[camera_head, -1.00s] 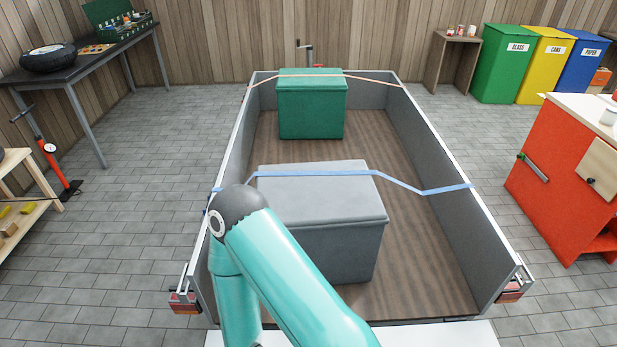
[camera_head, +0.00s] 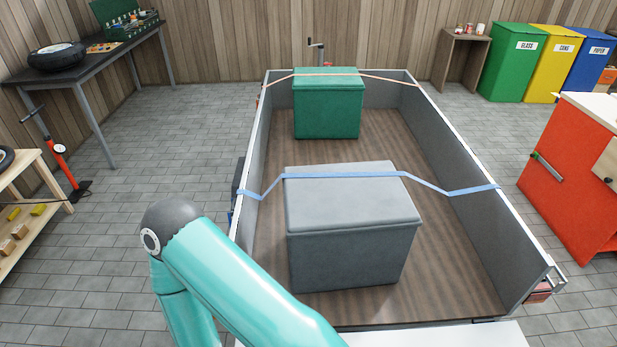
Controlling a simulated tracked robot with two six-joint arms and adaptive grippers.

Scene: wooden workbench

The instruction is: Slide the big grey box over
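The big grey box (camera_head: 352,250) stands in the near part of the trailer, closer to its left wall than its right. A blue strap (camera_head: 345,175) runs over the back of its lid and out to both trailer walls. My teal arm comes in from the bottom, left of the box and in front of the trailer's left rear corner, with its dark elbow joint uppermost. No part of the arm is seen touching the box. Neither gripper is in view.
The trailer floor (camera_head: 440,262) is bare to the right of the grey box. A green box (camera_head: 328,110) stands at the trailer's front under an orange strap (camera_head: 370,75). A red cabinet (camera_head: 570,180) stands right of the trailer, a wooden shelf (camera_head: 30,200) at left.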

